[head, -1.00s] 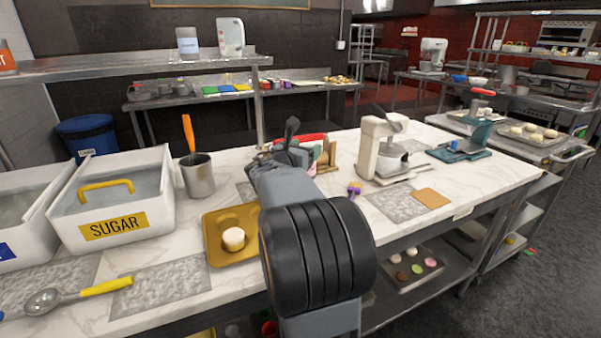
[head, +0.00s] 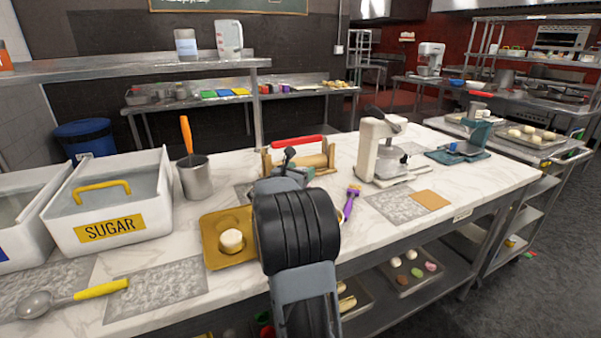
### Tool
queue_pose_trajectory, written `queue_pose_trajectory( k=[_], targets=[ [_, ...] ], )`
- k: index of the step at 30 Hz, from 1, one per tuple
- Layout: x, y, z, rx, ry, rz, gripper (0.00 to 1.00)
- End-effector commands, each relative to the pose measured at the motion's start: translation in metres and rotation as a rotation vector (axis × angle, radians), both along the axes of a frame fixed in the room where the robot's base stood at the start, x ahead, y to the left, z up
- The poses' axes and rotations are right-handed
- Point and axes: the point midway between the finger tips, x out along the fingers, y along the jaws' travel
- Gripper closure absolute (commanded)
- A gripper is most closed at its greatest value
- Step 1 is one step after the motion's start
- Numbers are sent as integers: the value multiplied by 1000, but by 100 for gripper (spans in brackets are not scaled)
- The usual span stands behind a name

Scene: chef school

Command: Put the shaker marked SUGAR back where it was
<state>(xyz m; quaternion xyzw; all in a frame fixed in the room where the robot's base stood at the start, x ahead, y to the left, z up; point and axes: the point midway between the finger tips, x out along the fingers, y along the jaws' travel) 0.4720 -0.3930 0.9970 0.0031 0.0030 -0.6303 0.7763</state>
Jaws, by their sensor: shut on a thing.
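My gripper (head: 291,158) is over the marble counter (head: 300,215), in front of the rolling pin stand, seen from behind. My own arm hides most of it. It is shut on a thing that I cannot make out. No shaker marked SUGAR can be picked out. A white bin (head: 110,205) with a yellow SUGAR label stands at the left of the counter; it is a large open bin with a yellow handle inside.
A steel pot (head: 195,178) with an orange handle stands behind a gold tray (head: 215,255) holding a pale round piece. A rolling pin stand (head: 322,161), a purple-handled tool (head: 350,203) and a white mixer (head: 376,150) are to the right. Grey mats lie at front left and right.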

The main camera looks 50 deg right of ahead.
Motion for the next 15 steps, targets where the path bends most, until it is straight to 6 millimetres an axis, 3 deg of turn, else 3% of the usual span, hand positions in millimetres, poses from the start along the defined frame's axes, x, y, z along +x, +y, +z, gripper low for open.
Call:
queue_pose_trajectory(
  k=[9, 10, 15],
  targets=[
    [0, 0, -3, -2, -1, 0, 64],
    [0, 0, -3, -1, -1, 0, 34],
    [0, 0, -2, 0, -1, 0, 17]
  ],
)
